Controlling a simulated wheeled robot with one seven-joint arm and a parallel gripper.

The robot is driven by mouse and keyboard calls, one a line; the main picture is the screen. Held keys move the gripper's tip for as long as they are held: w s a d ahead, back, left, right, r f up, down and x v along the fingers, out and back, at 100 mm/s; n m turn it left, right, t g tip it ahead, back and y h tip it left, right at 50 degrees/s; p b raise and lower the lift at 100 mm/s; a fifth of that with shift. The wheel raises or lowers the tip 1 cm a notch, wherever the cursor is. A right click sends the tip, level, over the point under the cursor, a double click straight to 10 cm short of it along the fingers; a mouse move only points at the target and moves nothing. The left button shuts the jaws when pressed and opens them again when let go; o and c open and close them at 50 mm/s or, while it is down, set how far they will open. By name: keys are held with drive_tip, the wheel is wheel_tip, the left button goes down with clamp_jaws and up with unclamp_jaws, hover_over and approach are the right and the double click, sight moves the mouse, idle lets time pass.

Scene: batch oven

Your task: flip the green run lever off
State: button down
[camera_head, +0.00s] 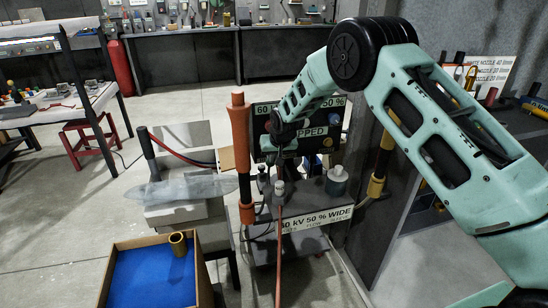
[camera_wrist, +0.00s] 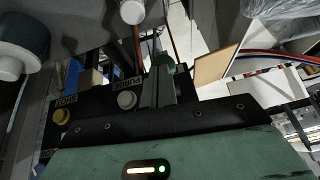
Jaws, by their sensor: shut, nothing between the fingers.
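The green run lever (camera_wrist: 164,62) shows in the wrist view as a small green piece right at the tips of my fingers. Whether they touch it, and which way the lever is thrown, I cannot tell. My gripper (camera_wrist: 158,84) is shut and empty, its grey fingers together over the dark control panel (camera_wrist: 96,103). In the head view my gripper's teal body (camera_head: 278,145) is in front of the panel's display board (camera_head: 318,114), which reads 60, 50 % and "PPED", the rest covered. The lever and fingertips are not clear in the head view.
In the wrist view a grey knob (camera_wrist: 127,100) marked PURGE is close beside my fingers, and a yellow knob (camera_wrist: 61,117) is farther left. In the head view an orange post (camera_head: 240,150) stands left of the panel. A blue-lined box (camera_head: 150,277) is at the front.

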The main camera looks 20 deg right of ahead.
drive_tip(key=shift+s+f+b, duration=0.2)
drive_tip(key=shift+f+b, duration=0.45)
drive_tip(key=shift+f, duration=0.65)
drive_tip(key=shift+s, duration=0.1)
